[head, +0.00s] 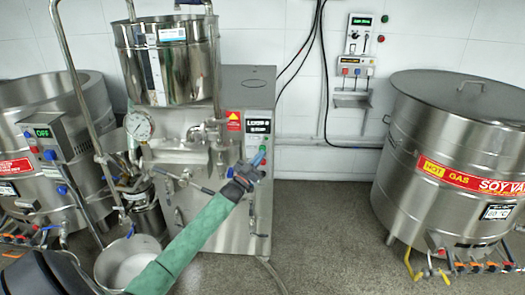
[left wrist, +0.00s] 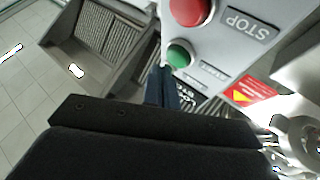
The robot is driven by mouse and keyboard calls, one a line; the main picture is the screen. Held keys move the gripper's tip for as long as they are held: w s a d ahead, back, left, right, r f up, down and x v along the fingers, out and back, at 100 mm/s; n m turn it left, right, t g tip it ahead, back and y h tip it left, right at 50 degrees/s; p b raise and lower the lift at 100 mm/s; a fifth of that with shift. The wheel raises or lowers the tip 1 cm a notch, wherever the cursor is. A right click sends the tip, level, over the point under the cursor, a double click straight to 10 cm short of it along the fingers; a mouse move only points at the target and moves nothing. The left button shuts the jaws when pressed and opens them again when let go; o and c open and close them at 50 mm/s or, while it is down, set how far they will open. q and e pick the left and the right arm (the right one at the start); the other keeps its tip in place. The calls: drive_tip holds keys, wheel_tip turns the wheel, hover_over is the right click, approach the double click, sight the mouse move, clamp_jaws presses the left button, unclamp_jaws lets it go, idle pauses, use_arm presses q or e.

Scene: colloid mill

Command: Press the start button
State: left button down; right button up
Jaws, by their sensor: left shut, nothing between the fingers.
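The colloid mill's control panel (head: 258,127) is on the front of the steel cabinet in the head view. In the left wrist view, a round green button (left wrist: 180,53) sits on the grey panel below a larger red button (left wrist: 192,10) marked STOP. My left gripper (head: 260,157) is shut and empty, just below the panel. In the left wrist view its fingertips (left wrist: 161,73) are close beside the green button, at its lower left. I cannot tell whether they touch it. My right gripper is not in view.
A steel hopper (head: 168,62) and a pressure gauge (head: 138,125) stand left of the panel. A large steel vat (head: 460,140) is at right, another (head: 60,95) at left. A bucket (head: 128,262) is on the floor. Open floor (head: 330,220) lies between cabinet and right vat.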

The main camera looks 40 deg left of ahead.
use_arm(q)
drive_tip(key=shift+w, duration=0.1)
idle(0.6)
drive_tip(key=shift+w+a, duration=0.25)
drive_tip(key=shift+w+a, duration=0.1)
drive_tip(key=shift+w, duration=0.1)
idle(0.6)
drive_tip(key=shift+w+a+b, duration=0.15)
drive_tip(key=shift+w+b, duration=0.05)
drive_tip(key=shift+b, duration=0.15)
idle(0.6)
drive_tip(key=shift+s+d+p, duration=0.5)
drive_tip(key=shift+s, duration=0.25)
